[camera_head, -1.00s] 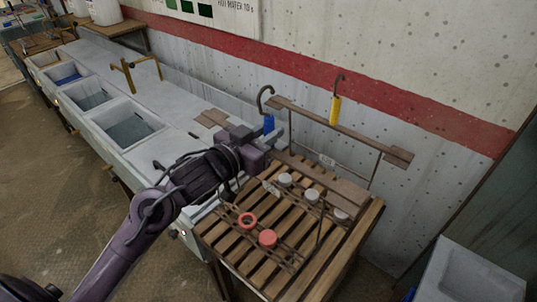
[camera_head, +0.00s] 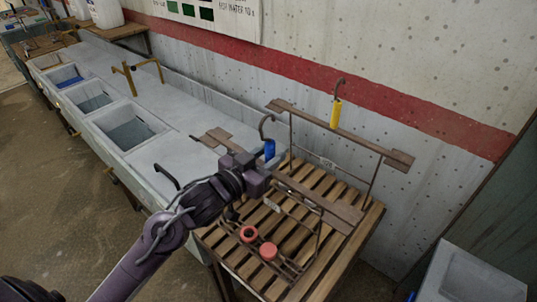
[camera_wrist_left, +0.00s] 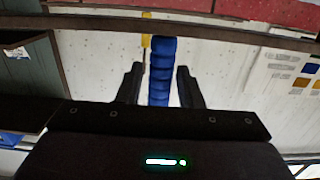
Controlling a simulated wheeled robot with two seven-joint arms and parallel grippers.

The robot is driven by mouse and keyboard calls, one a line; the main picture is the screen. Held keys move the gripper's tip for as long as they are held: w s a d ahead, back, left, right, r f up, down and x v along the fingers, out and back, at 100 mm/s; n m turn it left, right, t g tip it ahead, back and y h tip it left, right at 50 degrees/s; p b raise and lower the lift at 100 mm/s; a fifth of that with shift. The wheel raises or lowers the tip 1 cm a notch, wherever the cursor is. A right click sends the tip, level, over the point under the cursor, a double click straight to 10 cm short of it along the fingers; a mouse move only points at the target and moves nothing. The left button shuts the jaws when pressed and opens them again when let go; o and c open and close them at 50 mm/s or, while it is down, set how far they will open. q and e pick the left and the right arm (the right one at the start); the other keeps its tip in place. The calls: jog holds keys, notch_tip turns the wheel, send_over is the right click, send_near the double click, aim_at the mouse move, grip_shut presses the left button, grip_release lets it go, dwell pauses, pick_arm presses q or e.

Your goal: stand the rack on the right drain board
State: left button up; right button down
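The rack (camera_head: 346,211) has long brown bars with wider ends and thin dark legs. It is over the slatted wooden right drain board (camera_head: 345,247); its nearer bar looks lower than its farther bar (camera_head: 375,144). A blue ribbed grip (camera_head: 269,149) stands at the nearer bar and a yellow grip (camera_head: 336,113) at the farther one. My left gripper (camera_head: 261,168) has its fingers on either side of the blue grip, which also shows in the left wrist view (camera_wrist_left: 162,52). The contact of the feet with the board is hidden. My right gripper is out of view.
The grey sink counter (camera_head: 185,150) with several basins runs left. The wall stands close behind. A pale bin (camera_head: 470,272) is at the lower right.

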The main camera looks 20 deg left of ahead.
pick_arm(q)
jog(key=shift+o, duration=0.6)
jog(key=shift+s+r, duration=0.1)
jog(key=v, duration=1.2)
